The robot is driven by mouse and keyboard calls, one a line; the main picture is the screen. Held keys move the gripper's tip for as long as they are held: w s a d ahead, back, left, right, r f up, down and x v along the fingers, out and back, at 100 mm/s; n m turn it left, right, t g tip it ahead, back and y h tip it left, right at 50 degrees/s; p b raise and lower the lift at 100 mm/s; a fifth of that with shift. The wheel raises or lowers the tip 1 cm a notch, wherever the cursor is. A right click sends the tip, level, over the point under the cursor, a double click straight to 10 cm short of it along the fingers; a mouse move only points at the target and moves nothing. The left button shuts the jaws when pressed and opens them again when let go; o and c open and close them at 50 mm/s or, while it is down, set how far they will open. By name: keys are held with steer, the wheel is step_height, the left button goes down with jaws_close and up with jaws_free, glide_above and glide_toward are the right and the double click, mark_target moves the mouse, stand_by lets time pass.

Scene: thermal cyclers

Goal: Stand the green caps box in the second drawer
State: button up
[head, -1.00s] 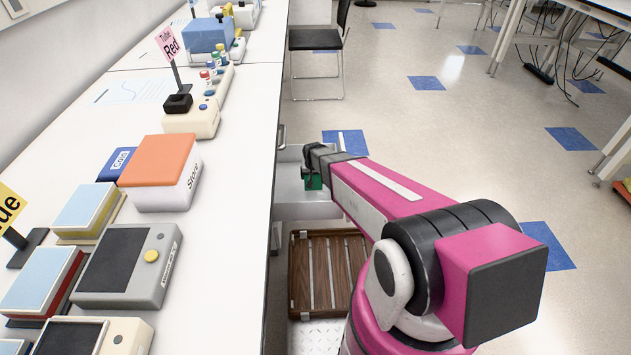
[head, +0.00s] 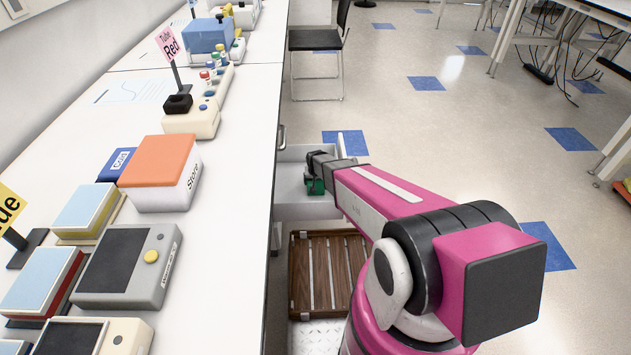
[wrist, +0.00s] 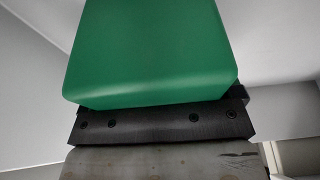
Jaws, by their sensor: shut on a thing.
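The green caps box (wrist: 150,55) fills the upper middle of the wrist view, held at the dark jaw of my gripper (wrist: 155,122). In the head view only a small part of the green box (head: 315,187) shows beside my gripper (head: 316,178), which is shut on it. Both are over an open light-grey drawer (head: 290,212) that sticks out from under the bench. The wrist view shows pale grey drawer walls around the box. I cannot tell whether the box touches the drawer floor.
A wooden slatted tray (head: 330,272) is below and in front of the drawer. The bench (head: 235,215) runs along the left, with an orange-topped white box (head: 160,170) and several devices on it. A black chair (head: 316,45) stands farther back. The floor on the right is open.

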steer(key=o, duration=0.9)
steer(key=v, duration=1.2)
steer(key=s+d+r+g, duration=0.1)
steer(key=s+d+r, duration=0.3)
steer(key=s+r, duration=0.1)
steer(key=s+d+r+g, duration=0.1)
steer(key=s+d+r, duration=0.4)
steer(key=s, duration=0.3)
steer(key=s+d+r+g, duration=0.1)
steer(key=s+d+r, duration=0.4)
steer(key=s, duration=0.1)
steer(key=shift+s+d+r, duration=0.1)
steer(key=shift+s+d, duration=0.05)
steer(key=shift+s, duration=0.1)
